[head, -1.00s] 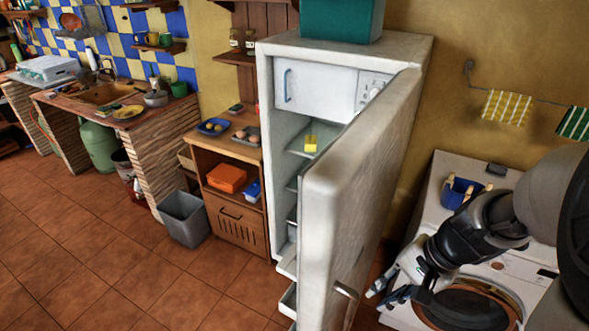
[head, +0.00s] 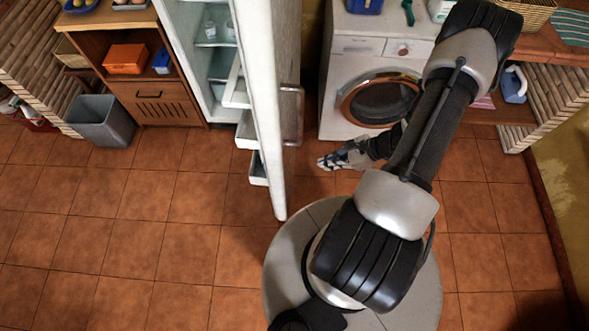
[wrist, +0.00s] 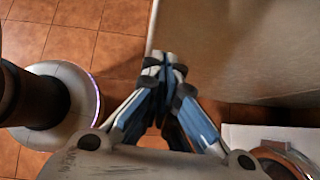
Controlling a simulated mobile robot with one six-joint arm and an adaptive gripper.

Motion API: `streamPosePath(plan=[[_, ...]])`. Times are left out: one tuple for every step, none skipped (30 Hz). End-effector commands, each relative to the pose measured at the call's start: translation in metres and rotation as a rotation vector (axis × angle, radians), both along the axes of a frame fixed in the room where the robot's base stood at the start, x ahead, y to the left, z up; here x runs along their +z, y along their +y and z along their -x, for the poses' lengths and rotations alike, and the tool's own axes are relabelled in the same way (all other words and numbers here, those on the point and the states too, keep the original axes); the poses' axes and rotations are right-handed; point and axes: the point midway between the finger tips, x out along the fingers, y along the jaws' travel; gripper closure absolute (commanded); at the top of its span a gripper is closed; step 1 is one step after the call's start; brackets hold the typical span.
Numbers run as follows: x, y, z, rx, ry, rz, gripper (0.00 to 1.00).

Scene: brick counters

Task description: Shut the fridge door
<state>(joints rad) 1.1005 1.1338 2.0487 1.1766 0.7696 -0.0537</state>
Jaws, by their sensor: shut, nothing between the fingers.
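The fridge door (head: 264,90) stands wide open in the head view, seen nearly edge-on, with its shelves on the left side and its handle (head: 292,115) on the right, outer side. The fridge's inside (head: 212,60) shows to the left of the door. My gripper (head: 322,163) is shut and empty, to the right of the door on its outer side. In the wrist view the shut fingertips (wrist: 166,58) are close to the door's outer face (wrist: 235,50), near its edge. I cannot tell whether they touch it.
A washing machine (head: 375,75) stands right of the fridge, behind my arm. A wooden cabinet (head: 150,70) and a grey bin (head: 104,120) stand left. The tiled floor (head: 150,230) in front and left of the door is clear.

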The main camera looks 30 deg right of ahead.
Motion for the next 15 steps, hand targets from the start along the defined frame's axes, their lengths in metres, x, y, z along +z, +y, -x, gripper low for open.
streamPosePath(plan=[[-0.009,0.007,-0.004,0.005,0.002,-0.003,1.00],[-0.013,0.010,-0.006,0.005,0.002,-0.003,1.00],[-0.020,0.015,-0.010,0.006,0.003,-0.003,1.00],[-0.025,0.020,-0.012,0.007,0.003,-0.003,1.00],[-0.030,0.023,-0.015,0.006,0.003,-0.003,1.00],[-0.036,0.028,-0.019,0.007,0.003,-0.003,1.00],[-0.041,0.032,-0.022,0.008,0.003,-0.002,1.00],[-0.045,0.035,-0.025,0.007,0.003,-0.003,1.00],[-0.051,0.040,-0.029,0.006,0.003,-0.002,1.00],[-0.055,0.043,-0.031,0.008,0.002,-0.002,1.00],[-0.060,0.047,-0.034,0.008,0.003,-0.002,1.00],[-0.065,0.051,-0.037,0.006,0.003,-0.001,1.00],[-0.062,0.055,-0.041,0.010,0.000,0.000,1.00],[-0.061,0.059,-0.045,0.008,0.000,0.000,1.00],[-0.061,0.064,-0.048,0.008,0.001,-0.001,1.00]])
